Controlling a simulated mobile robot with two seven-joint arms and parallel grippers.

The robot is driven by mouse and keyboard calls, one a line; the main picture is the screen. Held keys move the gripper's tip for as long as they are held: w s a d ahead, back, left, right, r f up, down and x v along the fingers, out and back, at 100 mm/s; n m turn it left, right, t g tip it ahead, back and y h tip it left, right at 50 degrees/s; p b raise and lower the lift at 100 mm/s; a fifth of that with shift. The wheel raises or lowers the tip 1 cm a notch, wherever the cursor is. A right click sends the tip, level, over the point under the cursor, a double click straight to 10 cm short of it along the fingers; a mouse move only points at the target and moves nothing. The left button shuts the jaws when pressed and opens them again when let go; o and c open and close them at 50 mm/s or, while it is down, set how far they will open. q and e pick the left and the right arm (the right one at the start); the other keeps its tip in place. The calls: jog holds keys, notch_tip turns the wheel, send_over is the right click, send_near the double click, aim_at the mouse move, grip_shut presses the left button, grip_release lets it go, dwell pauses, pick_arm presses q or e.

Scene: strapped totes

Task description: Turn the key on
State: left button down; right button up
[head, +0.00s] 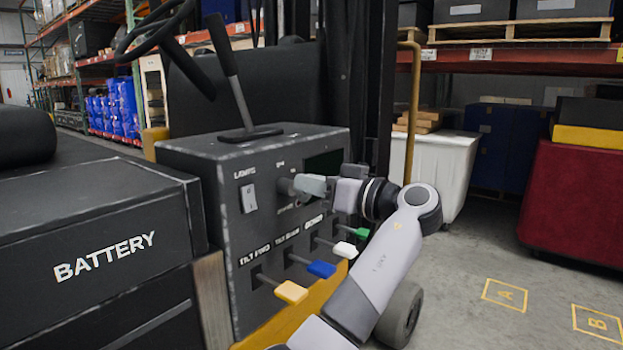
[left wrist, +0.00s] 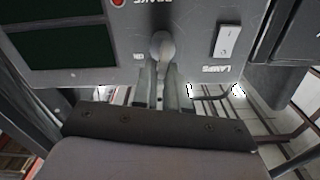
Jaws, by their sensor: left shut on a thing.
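The key (head: 285,186) sticks out of the front of the dark control panel (head: 225,235), right of the lamps switch. My left gripper (head: 308,185) reaches it from the right and is shut on it. In the left wrist view, which is upside down, the key (left wrist: 162,46) shows as a grey rounded head, with the fingers (left wrist: 160,78) closed around its near part. The fingers hide part of the key, and I cannot tell its exact turn angle. My right gripper is not in view.
The lamps rocker switch (head: 249,197) is close beside the key. Yellow (head: 291,292), blue (head: 322,269), white (head: 346,250) and green (head: 360,233) levers project below it. A tall lever (head: 237,95) stands on top. The battery box (head: 95,250) is at left. Open floor lies at right.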

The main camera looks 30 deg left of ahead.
pick_arm(q)
jog(key=m+p, duration=0.2)
jog(key=m, duration=0.1)
jog(key=m+p, duration=0.2)
jog(key=m, duration=0.1)
jog(key=w+m+p, duration=0.1)
jog(key=m+p, duration=0.1)
jog(key=m, duration=0.1)
jog(key=shift+f+m+p, duration=0.3)
jog(key=shift+f+p, duration=0.1)
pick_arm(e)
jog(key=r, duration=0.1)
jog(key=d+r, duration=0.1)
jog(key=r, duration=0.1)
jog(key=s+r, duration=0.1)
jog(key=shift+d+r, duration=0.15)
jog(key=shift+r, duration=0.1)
pick_arm(q)
jog(key=shift+d, duration=0.1)
jog(key=c, duration=1.2)
grip_release()
jog(key=shift+c, duration=0.2)
jog(key=d+b, duration=0.1)
jog(key=d, duration=0.6)
jog(key=shift+s, duration=0.25)
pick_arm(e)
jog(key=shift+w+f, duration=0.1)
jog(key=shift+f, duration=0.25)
